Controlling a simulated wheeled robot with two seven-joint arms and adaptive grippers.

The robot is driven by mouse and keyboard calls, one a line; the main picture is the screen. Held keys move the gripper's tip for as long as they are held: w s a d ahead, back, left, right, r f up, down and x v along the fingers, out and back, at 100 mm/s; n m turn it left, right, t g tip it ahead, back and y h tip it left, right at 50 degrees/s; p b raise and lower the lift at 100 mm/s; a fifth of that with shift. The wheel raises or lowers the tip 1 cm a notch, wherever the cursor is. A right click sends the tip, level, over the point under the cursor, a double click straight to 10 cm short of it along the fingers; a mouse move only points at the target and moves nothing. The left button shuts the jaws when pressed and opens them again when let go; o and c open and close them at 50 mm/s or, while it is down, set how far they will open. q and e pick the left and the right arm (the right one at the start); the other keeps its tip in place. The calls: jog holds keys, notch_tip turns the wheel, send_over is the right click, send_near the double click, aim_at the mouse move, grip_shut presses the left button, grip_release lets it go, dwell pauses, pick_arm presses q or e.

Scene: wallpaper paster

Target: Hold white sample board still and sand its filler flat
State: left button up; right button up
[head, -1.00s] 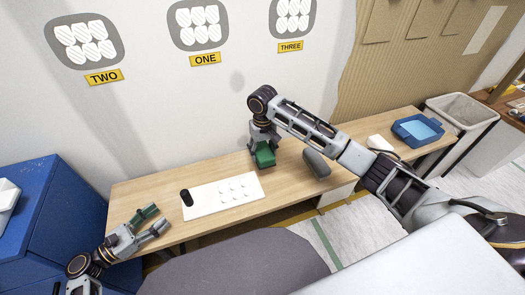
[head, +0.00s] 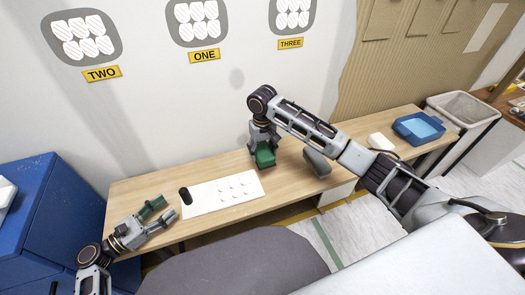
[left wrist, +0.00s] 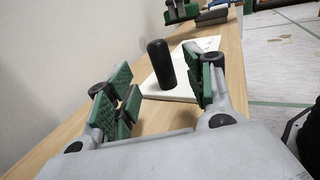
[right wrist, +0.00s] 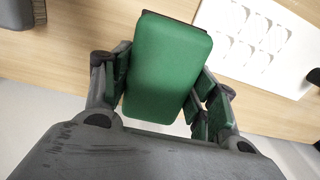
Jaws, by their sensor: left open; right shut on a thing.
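The white sample board (head: 222,203) lies flat on the wooden table, with several pale filler spots in rows on it. A black upright knob (head: 185,195) stands at its left end. My left gripper (head: 160,213) is open and empty just left of the knob. In the left wrist view the knob (left wrist: 160,64) shows ahead between the spread fingers, apart from them. My right gripper (right wrist: 165,85) is shut on a green block (right wrist: 168,68), which I hold near the board's right end. The block also shows in the head view (head: 264,155). Its underside is hidden.
A grey brush (head: 317,162) lies right of the green block. A white object (head: 381,142) and a blue tray (head: 418,128) stand further right, with a grey bin (head: 462,108) beyond. A blue cabinet (head: 45,225) is at the left. The wall rises directly behind the table (head: 130,192).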

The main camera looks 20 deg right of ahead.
aim_at(184, 194)
pick_arm(q)
jog(key=shift+b+x, duration=1.6)
jog(key=shift+x, duration=2.65)
pick_arm(e)
jog(key=shift+f, duration=1.7)
pick_arm(q)
grip_shut()
grip_release()
jog(key=shift+a, duration=0.15)
pick_arm(e)
jog(key=shift+r, duration=0.1)
pick_arm(q)
jog(key=shift+s+a+p, duration=0.4)
jog(key=shift+a+p, duration=0.1)
jog(key=shift+a, duration=0.15)
pick_arm(e)
jog(key=shift+r, duration=0.4)
